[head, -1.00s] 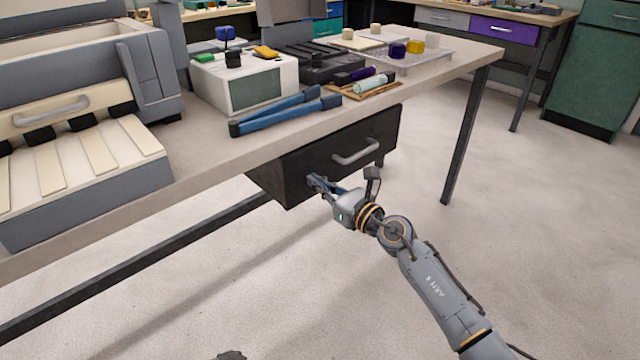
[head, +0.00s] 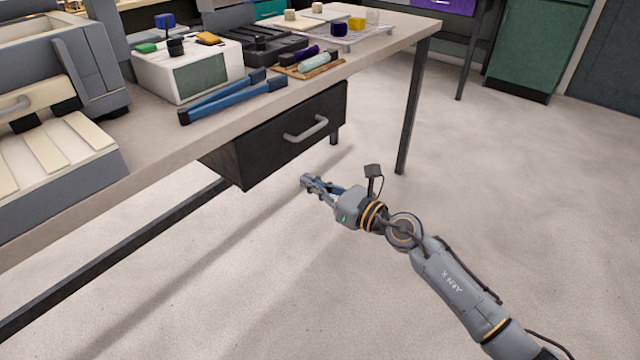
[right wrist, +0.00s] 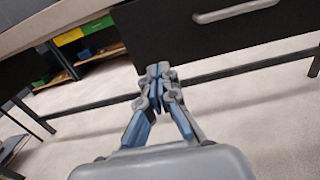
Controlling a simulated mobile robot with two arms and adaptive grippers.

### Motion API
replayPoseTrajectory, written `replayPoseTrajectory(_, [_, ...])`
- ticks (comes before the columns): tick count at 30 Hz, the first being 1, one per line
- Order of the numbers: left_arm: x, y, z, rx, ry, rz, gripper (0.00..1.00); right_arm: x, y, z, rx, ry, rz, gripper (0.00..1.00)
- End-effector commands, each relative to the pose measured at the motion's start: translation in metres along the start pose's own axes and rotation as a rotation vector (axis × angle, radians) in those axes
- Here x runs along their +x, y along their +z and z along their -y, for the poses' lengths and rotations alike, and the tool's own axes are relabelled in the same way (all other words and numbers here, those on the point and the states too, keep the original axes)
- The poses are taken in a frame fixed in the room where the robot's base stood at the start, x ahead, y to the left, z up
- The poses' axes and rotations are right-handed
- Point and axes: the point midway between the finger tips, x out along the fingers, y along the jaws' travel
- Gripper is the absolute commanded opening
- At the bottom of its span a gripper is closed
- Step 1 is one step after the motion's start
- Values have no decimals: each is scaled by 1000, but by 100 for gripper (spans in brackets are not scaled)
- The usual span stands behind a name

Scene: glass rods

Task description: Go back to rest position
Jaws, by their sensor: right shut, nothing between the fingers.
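My right gripper (head: 308,182) is shut and empty. In the head view it appears over the floor, just below and right of the dark drawer (head: 270,145) under the workbench. In the right wrist view its closed fingertips (right wrist: 158,72) overlap the lower edge of the dark drawer front (right wrist: 190,40); no contact can be made out. My left gripper is not in view.
The workbench (head: 160,135) holds blue-handled tongs (head: 230,97), a white box device (head: 190,70) and a glass rod on a small tray (head: 312,66). A bench leg (head: 410,110) stands beyond my gripper. The floor (head: 530,210) to the right is clear.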

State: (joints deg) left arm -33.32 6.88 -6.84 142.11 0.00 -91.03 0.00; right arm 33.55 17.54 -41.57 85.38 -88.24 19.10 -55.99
Motion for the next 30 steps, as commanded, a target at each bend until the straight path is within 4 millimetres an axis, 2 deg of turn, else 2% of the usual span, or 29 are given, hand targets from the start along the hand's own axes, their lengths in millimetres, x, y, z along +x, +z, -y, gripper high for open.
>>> replayPoseTrajectory(4, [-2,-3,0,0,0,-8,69,-16,0,0,1,1,-1,0])
replayPoseTrajectory(11, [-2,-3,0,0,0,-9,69,-22,2,-1,22,-5,14,0])
replayPoseTrajectory(14, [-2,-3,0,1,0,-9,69,-28,12,-2,148,-50,90,0])
replayPoseTrajectory(17, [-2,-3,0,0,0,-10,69,-48,28,4,418,-151,241,0])
replayPoseTrajectory(20, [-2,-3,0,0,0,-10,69,-87,33,25,789,-304,427,0])
replayPoseTrajectory(23, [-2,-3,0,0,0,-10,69,-137,15,48,1173,-482,602,0])
replayPoseTrajectory(26, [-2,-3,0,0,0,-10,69,-193,-24,58,1540,-682,757,0])
replayPoseTrajectory(28, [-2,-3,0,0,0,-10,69,-232,-59,53,1784,-837,853,0])
replayPoseTrajectory(30, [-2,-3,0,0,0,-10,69,-270,-94,38,2002,-999,937,0])
